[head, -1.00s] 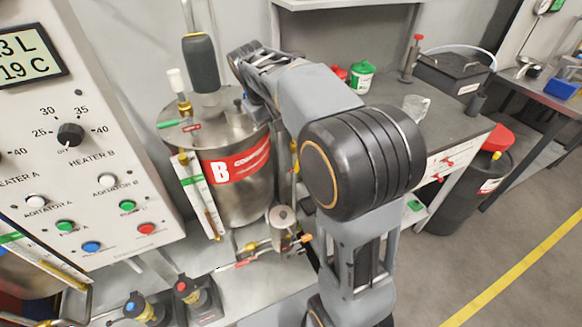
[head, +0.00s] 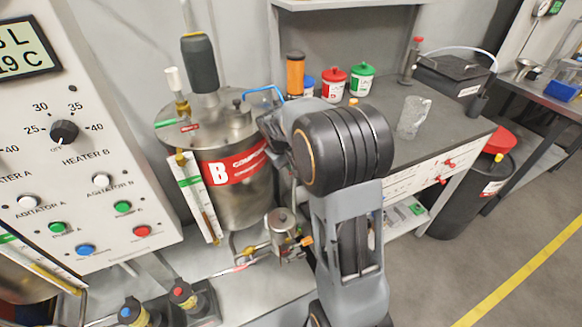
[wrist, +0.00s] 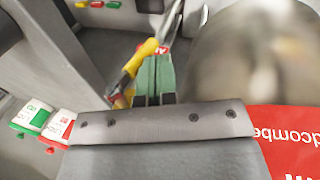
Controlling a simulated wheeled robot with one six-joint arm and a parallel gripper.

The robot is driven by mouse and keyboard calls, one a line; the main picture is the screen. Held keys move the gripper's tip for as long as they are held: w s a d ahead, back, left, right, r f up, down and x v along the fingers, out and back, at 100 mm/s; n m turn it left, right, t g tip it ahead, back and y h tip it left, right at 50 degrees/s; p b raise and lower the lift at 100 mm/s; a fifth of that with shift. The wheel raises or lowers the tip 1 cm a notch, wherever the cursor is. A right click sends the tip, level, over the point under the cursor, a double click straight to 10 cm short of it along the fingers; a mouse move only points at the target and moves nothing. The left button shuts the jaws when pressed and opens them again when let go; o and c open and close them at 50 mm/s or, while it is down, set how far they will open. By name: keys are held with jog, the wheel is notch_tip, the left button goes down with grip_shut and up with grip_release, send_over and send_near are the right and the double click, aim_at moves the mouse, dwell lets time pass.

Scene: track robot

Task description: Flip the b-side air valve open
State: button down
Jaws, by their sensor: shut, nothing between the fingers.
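The steel tank B (head: 245,200) with a red band stands left of my arm in the head view. Its lid carries small green (head: 166,122) and red (head: 190,127) levers at the front left; I cannot tell which fitting is the air valve. In the wrist view my gripper (wrist: 154,68) is shut and empty, its greenish fingers close together beside the tank wall (wrist: 225,60). A yellow fitting (wrist: 138,60) with a red part shows just beyond the fingertips; whether they touch is unclear. My arm hides the gripper in the head view.
A control panel (head: 75,150) stands at the left. Red (head: 333,85) and green (head: 362,82) lidded tubs, an orange bottle (head: 295,75) and a clear jug (head: 411,118) stand on the bench. A pump with piping (head: 281,228) sits below the tank.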

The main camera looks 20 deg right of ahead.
jog(key=shift+d+f, duration=0.1)
jog(key=shift+f, duration=0.4)
jog(key=shift+w+d+f, duration=0.1)
jog(key=shift+d+f, duration=0.3)
jog(key=shift+d, duration=0.35)
